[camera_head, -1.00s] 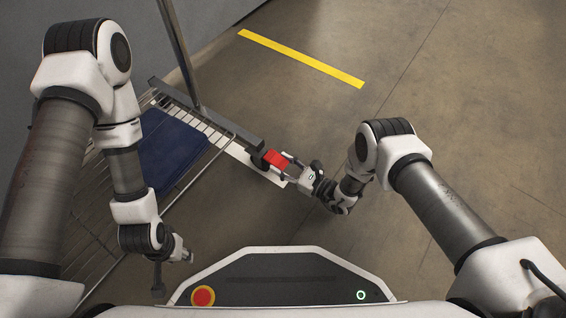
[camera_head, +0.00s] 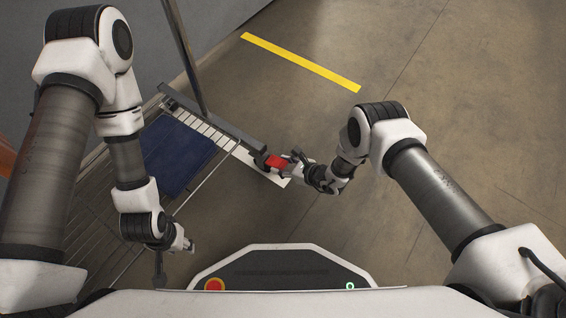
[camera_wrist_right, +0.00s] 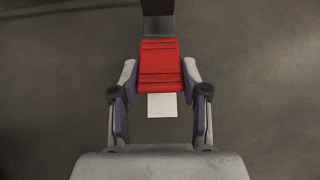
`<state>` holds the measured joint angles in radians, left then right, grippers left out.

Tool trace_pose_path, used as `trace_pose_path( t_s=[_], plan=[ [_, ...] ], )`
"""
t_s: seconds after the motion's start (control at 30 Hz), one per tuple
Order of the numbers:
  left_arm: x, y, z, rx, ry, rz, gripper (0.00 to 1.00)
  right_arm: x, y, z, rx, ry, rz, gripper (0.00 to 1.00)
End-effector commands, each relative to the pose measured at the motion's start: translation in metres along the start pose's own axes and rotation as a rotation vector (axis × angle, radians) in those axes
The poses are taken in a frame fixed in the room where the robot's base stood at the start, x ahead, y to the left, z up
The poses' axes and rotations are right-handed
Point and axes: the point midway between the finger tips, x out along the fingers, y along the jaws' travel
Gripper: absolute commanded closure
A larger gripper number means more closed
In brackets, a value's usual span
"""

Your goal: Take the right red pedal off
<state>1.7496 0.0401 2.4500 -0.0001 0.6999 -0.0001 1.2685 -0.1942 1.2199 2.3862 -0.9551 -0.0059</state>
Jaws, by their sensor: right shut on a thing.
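The red pedal (camera_head: 277,161) sits at the right end of a dark bar on the wheeled rack. My right gripper (camera_head: 284,163) is at the pedal, its fingers on either side of it. In the right wrist view the red pedal (camera_wrist_right: 159,65) lies between the two fingertips of my right gripper (camera_wrist_right: 159,75), and a dark bar (camera_wrist_right: 158,22) continues beyond it. The pedal still lines up with that bar. My left gripper (camera_head: 186,246) hangs low at the left, away from the pedal; its jaws are too small to read.
The rack (camera_head: 105,220) has wire shelving, a dark blue panel (camera_head: 178,157) and an upright pole (camera_head: 186,55). A yellow floor stripe (camera_head: 300,62) lies beyond. Floor to the right is clear.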

Motion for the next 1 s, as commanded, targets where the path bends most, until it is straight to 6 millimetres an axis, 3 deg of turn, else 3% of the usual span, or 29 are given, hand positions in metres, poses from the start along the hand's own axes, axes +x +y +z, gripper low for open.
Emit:
trace_pose_path(
  t_s=[0.33,0.37,0.4,0.77,0.87,1.0],
  plan=[
    [0.0,0.0,0.0,0.0,0.0,0.0,0.6,0.001,0.0,0.001,-0.001,0.002,0.0,0.89],
    [0.0,0.0,0.0,0.0,0.001,0.0,0.6,0.001,0.0,0.001,-0.001,0.001,0.0,0.44],
    [0.0,0.0,0.0,0.0,0.001,0.0,0.6,0.001,0.0,0.001,-0.001,0.001,0.0,0.3],
    [0.0,0.0,0.0,0.0,0.001,0.0,0.6,-0.003,-0.001,0.0,0.0,0.002,0.0,0.29],
    [0.0,0.0,0.0,0.0,0.001,0.0,0.6,-0.015,-0.001,0.0,0.001,0.003,-0.001,0.29],
    [0.0,0.0,0.0,0.0,0.001,0.0,0.6,-0.048,-0.002,0.0,0.003,0.005,-0.002,0.29]
  ],
)
